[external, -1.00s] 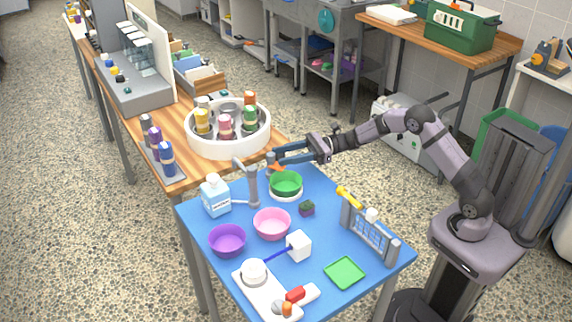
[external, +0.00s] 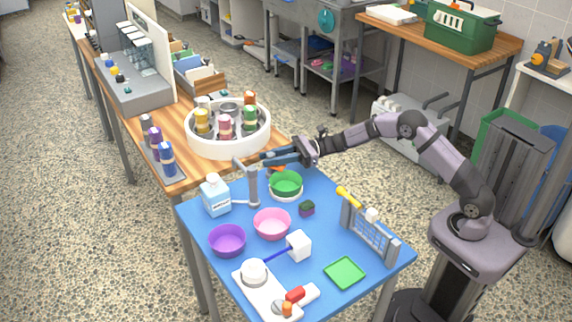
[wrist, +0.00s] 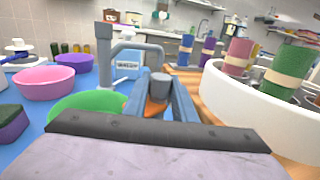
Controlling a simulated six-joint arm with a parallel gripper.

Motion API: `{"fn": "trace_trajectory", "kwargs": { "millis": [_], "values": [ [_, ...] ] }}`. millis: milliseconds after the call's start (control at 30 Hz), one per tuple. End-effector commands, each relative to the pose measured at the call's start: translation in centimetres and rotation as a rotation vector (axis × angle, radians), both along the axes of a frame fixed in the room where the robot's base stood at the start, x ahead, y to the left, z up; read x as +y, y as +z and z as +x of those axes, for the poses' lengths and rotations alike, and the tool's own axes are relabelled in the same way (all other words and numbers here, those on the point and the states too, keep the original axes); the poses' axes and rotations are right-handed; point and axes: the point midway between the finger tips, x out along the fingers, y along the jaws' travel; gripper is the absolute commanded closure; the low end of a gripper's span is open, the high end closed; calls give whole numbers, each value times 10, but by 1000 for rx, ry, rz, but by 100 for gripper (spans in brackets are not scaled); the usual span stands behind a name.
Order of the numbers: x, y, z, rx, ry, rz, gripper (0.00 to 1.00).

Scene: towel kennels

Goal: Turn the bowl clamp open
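The green bowl (external: 286,184) sits in a white ring at the back of the blue table, and its rim shows at lower left in the wrist view (wrist: 90,103). Just behind it is a small orange part (external: 277,169), partly hidden by my gripper, which looks like the bowl clamp. In the wrist view a grey knob (wrist: 158,86) stands above the orange part (wrist: 155,108), between my fingers. My gripper (external: 265,156) is level, with its fingers apart on both sides of the knob. I cannot tell whether they touch it.
A white round carousel (external: 229,142) with cups is behind. Pink (external: 272,224) and purple (external: 227,241) bowls are in front.

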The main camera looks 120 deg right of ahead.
Motion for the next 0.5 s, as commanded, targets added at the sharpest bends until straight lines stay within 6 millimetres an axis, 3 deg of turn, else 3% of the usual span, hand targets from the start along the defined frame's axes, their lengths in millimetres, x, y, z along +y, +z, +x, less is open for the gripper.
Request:
{"fn": "trace_trajectory", "kwargs": {
  "millis": [500],
  "values": [
    [-2, 2, 1, -8, 162, -5, 98]
  ]
}}
